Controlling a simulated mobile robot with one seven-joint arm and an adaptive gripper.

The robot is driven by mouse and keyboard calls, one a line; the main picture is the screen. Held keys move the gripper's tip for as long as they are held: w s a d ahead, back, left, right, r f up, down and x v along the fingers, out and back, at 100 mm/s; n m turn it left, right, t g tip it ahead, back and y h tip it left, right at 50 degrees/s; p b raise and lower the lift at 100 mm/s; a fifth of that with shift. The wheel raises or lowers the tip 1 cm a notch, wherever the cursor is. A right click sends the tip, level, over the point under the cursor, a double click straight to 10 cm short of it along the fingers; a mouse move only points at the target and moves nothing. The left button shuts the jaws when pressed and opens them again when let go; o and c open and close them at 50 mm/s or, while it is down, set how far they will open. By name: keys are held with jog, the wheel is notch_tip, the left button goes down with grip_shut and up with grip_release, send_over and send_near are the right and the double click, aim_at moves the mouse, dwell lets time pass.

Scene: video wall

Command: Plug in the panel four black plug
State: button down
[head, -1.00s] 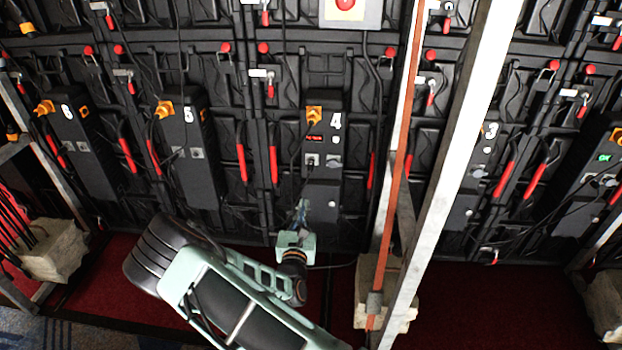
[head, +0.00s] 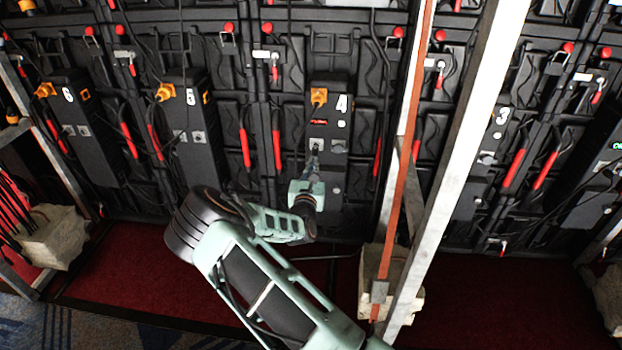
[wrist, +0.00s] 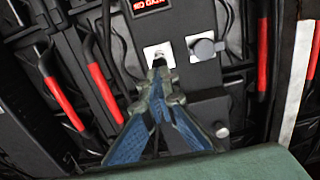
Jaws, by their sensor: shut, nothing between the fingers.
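Panel four (head: 342,129) is the black box marked 4 in the middle of the head view. It has an orange plug near its top, a red display and two grey sockets side by side. My gripper (head: 314,150) is at the left socket. In the wrist view my gripper (wrist: 158,66) is shut, its tips touching or just in front of the left socket (wrist: 152,51) and partly covering it. The right socket (wrist: 205,47) has a round grey cover. A black cable (wrist: 107,40) runs down left of the sockets. I cannot make out a black plug clearly; the fingertips may hide it.
Panels five (head: 188,140) and six (head: 93,140) stand to the left, panel three (head: 483,150) to the right. Red handles (head: 277,150) flank panel four. A slanted metal post (head: 455,165) and an orange strap (head: 398,170) stand to the right. Red carpet lies below.

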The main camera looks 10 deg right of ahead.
aim_at(315, 152)
jog(key=shift+w+d, duration=0.1)
jog(key=shift+w, duration=0.4)
jog(key=shift+w+r, duration=0.1)
jog(key=shift+w+d+p, duration=0.15)
jog(key=shift+w+p, duration=0.05)
jog(key=shift+p, duration=0.2)
jog(key=shift+w+d+p, duration=0.1)
jog(key=shift+w+p, duration=0.25)
jog(key=shift+w, duration=0.25)
